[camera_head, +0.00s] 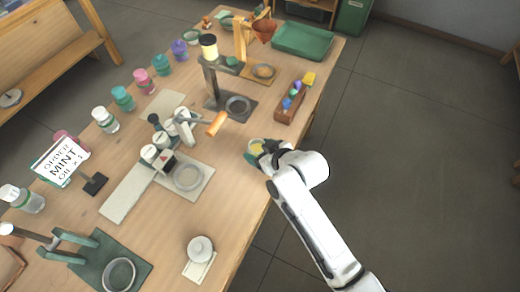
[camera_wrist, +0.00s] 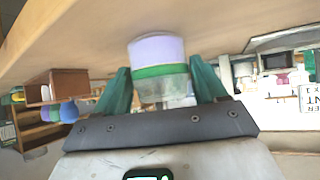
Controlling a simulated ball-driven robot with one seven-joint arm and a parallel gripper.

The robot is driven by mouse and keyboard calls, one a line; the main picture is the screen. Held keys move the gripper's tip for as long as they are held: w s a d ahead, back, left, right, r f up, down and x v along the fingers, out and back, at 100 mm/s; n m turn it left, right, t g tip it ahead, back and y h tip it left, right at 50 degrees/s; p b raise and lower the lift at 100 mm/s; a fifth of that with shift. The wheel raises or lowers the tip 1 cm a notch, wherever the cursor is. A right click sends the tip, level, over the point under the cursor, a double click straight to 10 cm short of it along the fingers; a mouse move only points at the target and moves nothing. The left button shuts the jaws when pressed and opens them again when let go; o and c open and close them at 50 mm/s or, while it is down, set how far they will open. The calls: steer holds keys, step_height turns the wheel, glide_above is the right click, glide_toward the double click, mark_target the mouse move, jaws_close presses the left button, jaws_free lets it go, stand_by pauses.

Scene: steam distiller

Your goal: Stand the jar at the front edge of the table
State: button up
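The jar (camera_wrist: 158,52) has a pale lavender end, a green band and a clear part toward my palm. It sits between the two green fingers of my gripper (camera_wrist: 161,72), which appear to press on its sides near the band. The lavender end overlaps the table (camera_wrist: 60,25) in the wrist view; I cannot tell whether it touches. In the head view my gripper (camera_head: 258,150) is at the table's right edge. A yellowish patch shows between its fingers there, and most of the jar is hidden.
A wooden box (camera_head: 290,103) with colored balls stands up the same edge. A grey plate with a round dish (camera_head: 188,177) and an orange-handled press (camera_head: 216,124) stand left of my gripper. Several jars line the far left side. The tabletop beside my gripper is clear.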

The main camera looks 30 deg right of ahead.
steer(key=shift+o, duration=1.2)
steer(key=shift+r, duration=0.15)
steer(key=v, duration=1.2)
steer(key=s+d+f+m+g+h, duration=0.1)
steer(key=s+f+g, duration=0.1)
steer(key=s, duration=0.4)
steer(key=s+d+f+m+g+h, duration=0.1)
steer(key=s+d+f+g, duration=0.1)
steer(key=s+g, duration=0.2)
steer(key=s+d+f+m+g, duration=0.1)
steer(key=s+d+f+g, duration=0.1)
steer(key=s, duration=0.7)
steer(key=shift+s+d+g+h, duration=0.15)
steer(key=shift+s+g+h, duration=0.25)
steer(key=shift+g, duration=0.2)
steer(key=shift+f, duration=0.1)
